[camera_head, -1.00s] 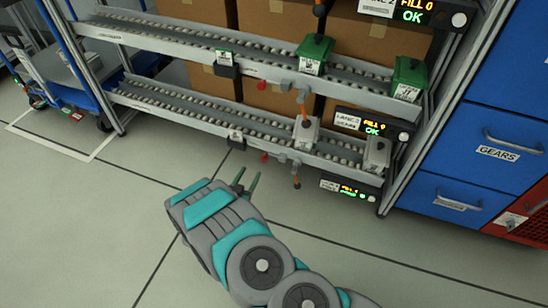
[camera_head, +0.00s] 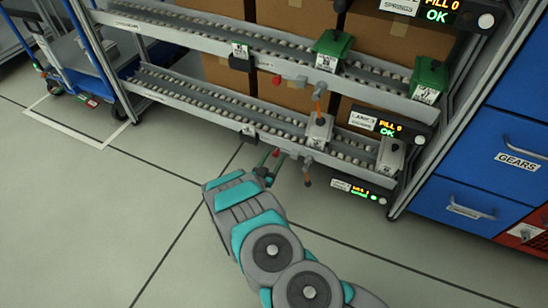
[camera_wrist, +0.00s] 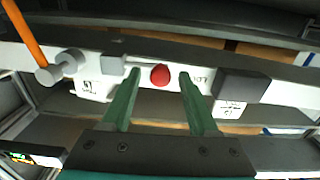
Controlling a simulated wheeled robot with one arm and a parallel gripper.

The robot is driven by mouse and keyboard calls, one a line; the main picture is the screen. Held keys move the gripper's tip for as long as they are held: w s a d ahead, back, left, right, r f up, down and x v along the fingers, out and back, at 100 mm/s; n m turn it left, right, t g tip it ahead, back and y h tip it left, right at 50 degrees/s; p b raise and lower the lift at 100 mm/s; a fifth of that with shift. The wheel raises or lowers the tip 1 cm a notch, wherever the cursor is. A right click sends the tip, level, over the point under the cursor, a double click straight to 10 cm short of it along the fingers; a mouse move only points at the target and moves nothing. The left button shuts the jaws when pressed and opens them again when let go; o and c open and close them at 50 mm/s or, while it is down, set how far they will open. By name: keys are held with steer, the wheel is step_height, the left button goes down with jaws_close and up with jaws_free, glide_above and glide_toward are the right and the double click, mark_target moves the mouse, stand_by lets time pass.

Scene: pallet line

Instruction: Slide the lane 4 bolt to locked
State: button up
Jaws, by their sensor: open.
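The lane 4 bolt shows as a red knob (camera_head: 276,153) on the front rail of the lowest roller lane. In the wrist view the red knob (camera_wrist: 160,75) sits on the pale rail between two small printed labels, whose words I cannot read surely. A thin rod joins it to a grey block on its left there. My gripper (camera_head: 268,160) is at the rail, close to the knob. In the wrist view its green fingers are open (camera_wrist: 160,80), one on each side of the knob; contact is not clear.
A dark block (camera_wrist: 240,86) is right of the knob there. The lane 4 display (camera_head: 362,190) is lit. The floor in front is clear.

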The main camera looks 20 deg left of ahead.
jaws_close()
stand_by(0.5)
stand_by(0.9)
